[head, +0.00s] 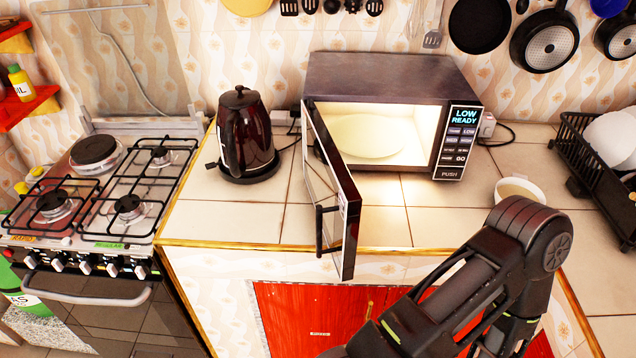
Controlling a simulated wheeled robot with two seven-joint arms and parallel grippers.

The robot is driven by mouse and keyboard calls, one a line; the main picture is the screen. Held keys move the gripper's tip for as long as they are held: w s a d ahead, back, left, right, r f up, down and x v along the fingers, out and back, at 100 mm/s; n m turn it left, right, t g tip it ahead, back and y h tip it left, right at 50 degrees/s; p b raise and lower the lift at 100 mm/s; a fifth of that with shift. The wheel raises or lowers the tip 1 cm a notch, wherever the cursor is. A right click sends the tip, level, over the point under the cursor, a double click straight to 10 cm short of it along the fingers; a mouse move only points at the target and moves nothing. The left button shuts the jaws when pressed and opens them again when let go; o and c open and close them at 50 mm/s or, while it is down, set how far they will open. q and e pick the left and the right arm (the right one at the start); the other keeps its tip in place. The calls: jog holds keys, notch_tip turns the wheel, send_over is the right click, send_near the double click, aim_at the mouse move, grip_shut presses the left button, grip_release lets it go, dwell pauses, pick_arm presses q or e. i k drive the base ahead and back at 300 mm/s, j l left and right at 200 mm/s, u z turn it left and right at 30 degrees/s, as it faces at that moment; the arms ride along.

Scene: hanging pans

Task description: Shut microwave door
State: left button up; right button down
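The microwave (385,85) stands on the tiled counter against the wall, with its inside lit and a pale round plate (365,137) in it. Its door (348,225) is hinged on the left and stands wide open, swung out toward me past the counter's front edge. The door's dark handle (320,230) is near its free edge. One of my arms comes in from the lower right, in front of the counter and to the right of the door, apart from it. No gripper fingers can be made out on it. My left gripper is out of view.
A dark kettle (245,135) stands on the counter just left of the door. A small white bowl (520,190) is behind my arm. A black dish rack (595,170) is at the right, and a gas stove (110,190) at the left. Pans (545,40) hang above.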

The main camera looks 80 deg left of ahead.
aim_at(339, 223)
jog(key=k, duration=0.65)
jog(key=u, duration=2.45)
jog(key=i+l, duration=0.65)
jog(key=k+j, duration=0.1)
jog(key=j, duration=0.35)
jog(key=k+j, duration=0.1)
jog(key=j, duration=0.35)
jog(key=k+j, duration=0.1)
jog(key=j, duration=0.35)
